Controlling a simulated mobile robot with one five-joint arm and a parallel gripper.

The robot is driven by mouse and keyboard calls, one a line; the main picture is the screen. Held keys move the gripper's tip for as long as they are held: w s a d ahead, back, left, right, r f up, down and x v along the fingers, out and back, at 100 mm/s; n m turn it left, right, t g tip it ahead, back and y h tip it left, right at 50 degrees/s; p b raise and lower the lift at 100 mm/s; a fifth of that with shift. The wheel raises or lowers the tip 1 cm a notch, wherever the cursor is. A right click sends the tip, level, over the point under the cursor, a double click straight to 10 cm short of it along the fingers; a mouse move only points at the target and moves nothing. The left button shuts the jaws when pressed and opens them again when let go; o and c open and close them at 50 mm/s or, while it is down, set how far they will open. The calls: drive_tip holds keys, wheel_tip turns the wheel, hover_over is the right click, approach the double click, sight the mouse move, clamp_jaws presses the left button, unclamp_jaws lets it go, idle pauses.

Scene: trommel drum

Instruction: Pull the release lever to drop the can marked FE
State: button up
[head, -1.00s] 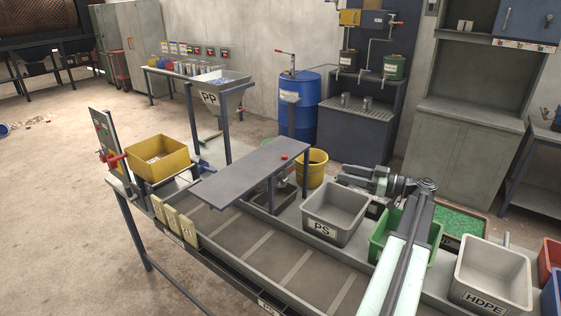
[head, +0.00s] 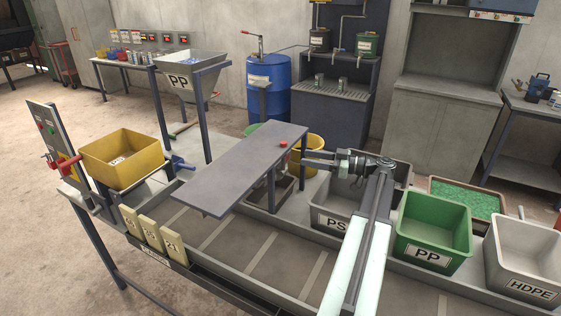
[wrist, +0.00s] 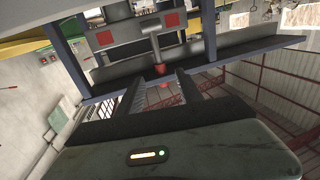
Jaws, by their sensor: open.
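My gripper (head: 304,158) is open and empty, with its fingers pointing left toward the right edge of a grey raised panel. A small red knob (head: 282,144) shows at that edge, just beyond the fingertips. In the wrist view a grey lever with a red tip (wrist: 160,70) lies ahead, between the lines of my two open fingers (wrist: 161,88). It appears apart from the fingers. Red square patches flank it on a grey plate (wrist: 128,33). I cannot make out a can marked FE in either view.
The grey panel (head: 235,172) stands over the conveyor (head: 272,250). Bins marked PS (head: 335,212), PP (head: 430,232) and HDPE (head: 528,262) line its far side. A yellow bin (head: 125,155) and a red-handled post (head: 52,140) stand at left. A blue drum (head: 268,88) stands behind.

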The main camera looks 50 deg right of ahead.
drive_tip(key=shift+w, duration=0.15)
drive_tip(key=x, duration=0.7)
drive_tip(key=shift+w+a, duration=0.2)
drive_tip(key=shift+w, duration=0.1)
clamp_jaws()
idle(1.0)
